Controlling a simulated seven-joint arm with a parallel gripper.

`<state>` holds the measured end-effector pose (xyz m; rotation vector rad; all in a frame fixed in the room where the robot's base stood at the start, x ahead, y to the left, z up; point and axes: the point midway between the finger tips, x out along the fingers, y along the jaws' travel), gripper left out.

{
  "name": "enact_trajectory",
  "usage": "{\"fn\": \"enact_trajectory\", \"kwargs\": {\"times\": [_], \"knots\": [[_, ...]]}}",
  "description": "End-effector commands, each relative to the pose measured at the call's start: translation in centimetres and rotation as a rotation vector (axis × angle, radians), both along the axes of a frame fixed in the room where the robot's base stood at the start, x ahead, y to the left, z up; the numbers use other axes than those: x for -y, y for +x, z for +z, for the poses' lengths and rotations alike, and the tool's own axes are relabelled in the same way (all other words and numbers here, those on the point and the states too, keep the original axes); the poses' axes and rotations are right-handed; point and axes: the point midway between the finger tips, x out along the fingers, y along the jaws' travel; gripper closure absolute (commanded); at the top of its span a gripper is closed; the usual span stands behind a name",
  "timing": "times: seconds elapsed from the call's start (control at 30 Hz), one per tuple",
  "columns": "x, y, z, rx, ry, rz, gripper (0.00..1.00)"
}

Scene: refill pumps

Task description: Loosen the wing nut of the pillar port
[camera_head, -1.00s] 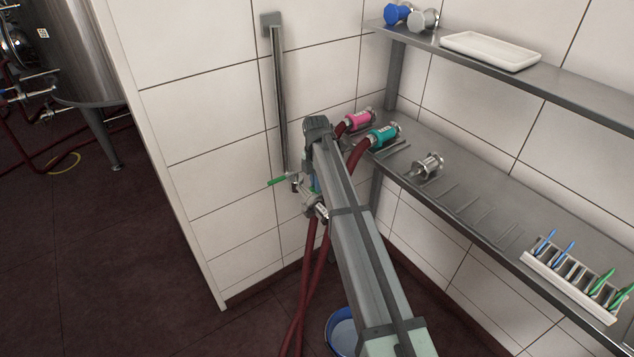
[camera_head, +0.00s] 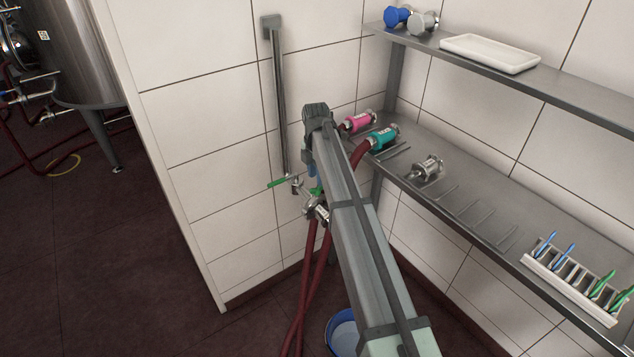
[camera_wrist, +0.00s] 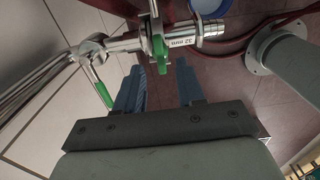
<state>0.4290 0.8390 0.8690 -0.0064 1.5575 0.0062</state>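The pillar port is a silver fitting marked "32 mm" (camera_wrist: 182,42), low beside the wall pillar (camera_head: 280,95); it also shows in the head view (camera_head: 318,209). A green wing piece, which I take for the wing nut (camera_wrist: 159,52), sits on its clamp. My gripper (camera_wrist: 160,68) is open, with two blue fingers apart. In the wrist view the green wing's lower end lies between the fingertips, nearer the left one, with gaps showing; depth contact cannot be told. In the head view my arm partly hides the fingers and clamp. A separate green valve handle (camera_wrist: 103,91) is at the left.
Dark red hoses (camera_head: 306,290) hang below the port beside a blue bucket (camera_head: 343,335). The right shelf (camera_head: 475,215) holds pink (camera_head: 358,121) and teal (camera_head: 384,136) hose ends, a metal fitting (camera_head: 428,168) and a brush rack (camera_head: 575,280). White tiled walls stand close behind.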

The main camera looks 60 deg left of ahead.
Motion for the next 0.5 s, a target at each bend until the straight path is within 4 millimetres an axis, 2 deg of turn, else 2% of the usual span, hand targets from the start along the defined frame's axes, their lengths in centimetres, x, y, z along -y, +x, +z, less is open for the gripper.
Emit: {"fn": "enact_trajectory", "kwargs": {"times": [0.03,0.2,0.5], "knots": [[-0.1,0.0,1.2,0.001,0.002,0.0,0.62],[-0.1,0.0,4.5,0.001,0.002,0.0,0.62],[-0.1,-0.1,8.4,0.0,0.001,0.0,0.62]]}}
